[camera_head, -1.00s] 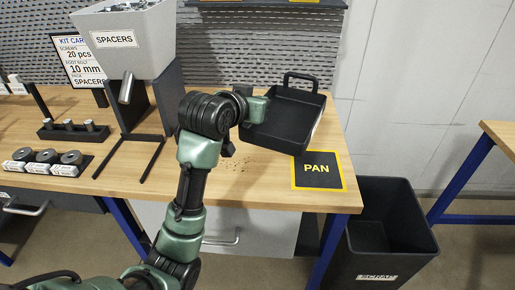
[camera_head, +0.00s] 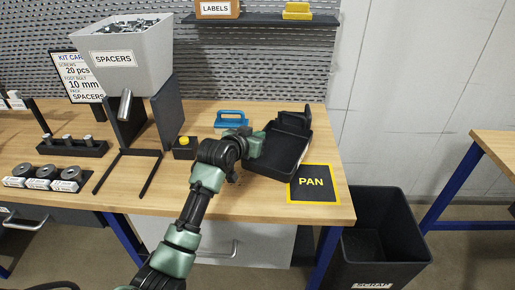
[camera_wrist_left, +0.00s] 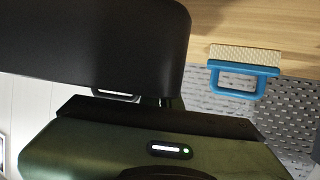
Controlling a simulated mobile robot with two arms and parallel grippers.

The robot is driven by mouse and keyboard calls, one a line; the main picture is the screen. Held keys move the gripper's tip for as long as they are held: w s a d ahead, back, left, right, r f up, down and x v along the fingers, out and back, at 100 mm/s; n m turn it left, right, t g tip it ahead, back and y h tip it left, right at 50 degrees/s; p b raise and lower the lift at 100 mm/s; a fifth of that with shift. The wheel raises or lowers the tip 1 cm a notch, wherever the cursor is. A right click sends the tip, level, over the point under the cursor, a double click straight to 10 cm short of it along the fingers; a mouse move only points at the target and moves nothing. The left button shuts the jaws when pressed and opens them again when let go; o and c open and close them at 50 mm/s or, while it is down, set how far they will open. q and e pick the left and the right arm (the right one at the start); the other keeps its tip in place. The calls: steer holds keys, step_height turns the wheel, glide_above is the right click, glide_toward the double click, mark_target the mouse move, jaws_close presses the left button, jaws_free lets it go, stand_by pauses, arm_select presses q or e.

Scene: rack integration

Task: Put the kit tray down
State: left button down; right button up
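The kit tray (camera_head: 290,165) is a black open tray in the head view, at the right end of the wooden bench. It sits just behind and left of the PAN mat (camera_head: 313,184) and overlaps the mat's back left part in the picture. I cannot tell whether it touches the bench. My left gripper (camera_head: 256,145) is at the tray's left wall and holds it there; the fingertips are hidden. In the left wrist view the dark tray (camera_wrist_left: 90,40) fills the upper left. My right gripper is not in view.
A blue-handled brush (camera_head: 232,118) lies behind the gripper and also shows in the left wrist view (camera_wrist_left: 243,78). A black box with a yellow button (camera_head: 185,150) and the SPACERS hopper (camera_head: 125,55) stand left. A dark bin (camera_head: 380,240) stands on the floor right.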

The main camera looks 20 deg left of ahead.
arm_select(q)
steer(key=shift+f, duration=2.4)
steer(key=shift+f, duration=0.1)
steer(key=c, duration=1.6)
jaws_free()
steer(key=shift+f, duration=0.1)
steer(key=shift+c, duration=0.2)
steer(key=v, duration=1.2)
steer(key=shift+s, duration=0.1)
